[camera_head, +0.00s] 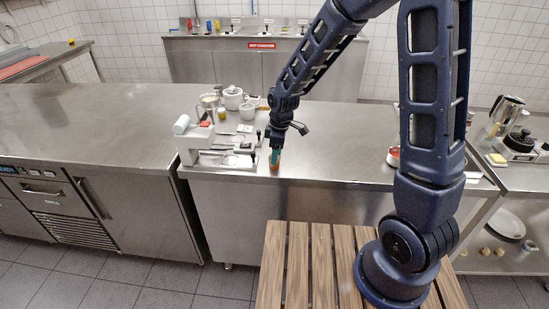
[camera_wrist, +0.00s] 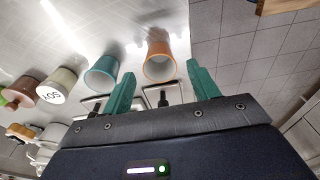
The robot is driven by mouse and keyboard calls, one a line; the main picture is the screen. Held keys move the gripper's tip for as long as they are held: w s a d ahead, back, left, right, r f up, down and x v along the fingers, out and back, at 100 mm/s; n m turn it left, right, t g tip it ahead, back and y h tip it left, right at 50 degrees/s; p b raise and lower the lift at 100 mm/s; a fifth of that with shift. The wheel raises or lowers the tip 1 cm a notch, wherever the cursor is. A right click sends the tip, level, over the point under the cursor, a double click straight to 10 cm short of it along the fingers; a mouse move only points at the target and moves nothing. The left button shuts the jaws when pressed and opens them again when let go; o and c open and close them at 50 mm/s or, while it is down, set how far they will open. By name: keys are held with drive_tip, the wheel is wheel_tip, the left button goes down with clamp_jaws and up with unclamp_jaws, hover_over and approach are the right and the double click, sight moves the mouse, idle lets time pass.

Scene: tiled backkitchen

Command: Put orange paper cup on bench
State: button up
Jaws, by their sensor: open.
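The orange paper cup (camera_wrist: 158,47) shows in the wrist view, just beyond and between my fingertips, with its round rim toward the camera. In the head view an orange patch of it (camera_head: 276,171) shows below my fingers at the front edge of the steel counter (camera_head: 330,150). My gripper (camera_wrist: 160,72) is open, its two green fingers apart, with nothing clamped. It also shows in the head view (camera_head: 275,157), pointing down, small and partly covering the cup. A wooden slatted bench (camera_head: 297,270) stands in front of the counter, low in the head view.
A teal cup (camera_wrist: 101,73) stands close to the left of the orange cup in the wrist view, with a pale lettered cup (camera_wrist: 55,86) further left. A white appliance (camera_head: 190,148) and utensils lie left of my gripper. The bench's visible slats are bare beside my arm.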

sight(279, 165)
wheel_tip(279, 165, up, 9)
drive_tip(key=d, duration=0.1)
drive_tip(key=shift+d, duration=0.15)
drive_tip(key=d+r+m+t, duration=0.1)
drive_tip(key=d+r+m, duration=0.5)
drive_tip(key=d, duration=0.5)
drive_tip(key=s+d+r+m+t, duration=0.1)
drive_tip(key=s+d+r+m, duration=0.2)
drive_tip(key=d, duration=0.4)
drive_tip(key=s+d+r+m+t+h, duration=0.1)
drive_tip(key=s+d+r+m, duration=0.2)
drive_tip(key=s+d+m, duration=0.2)
drive_tip(key=s+d+r+m+t, duration=0.1)
drive_tip(key=s+d+r+m, duration=0.2)
drive_tip(key=d, duration=0.8)
drive_tip(key=shift+s+r+m+t, duration=0.35)
drive_tip(key=shift+s+m, duration=0.15)
drive_tip(key=shift+s, duration=0.15)
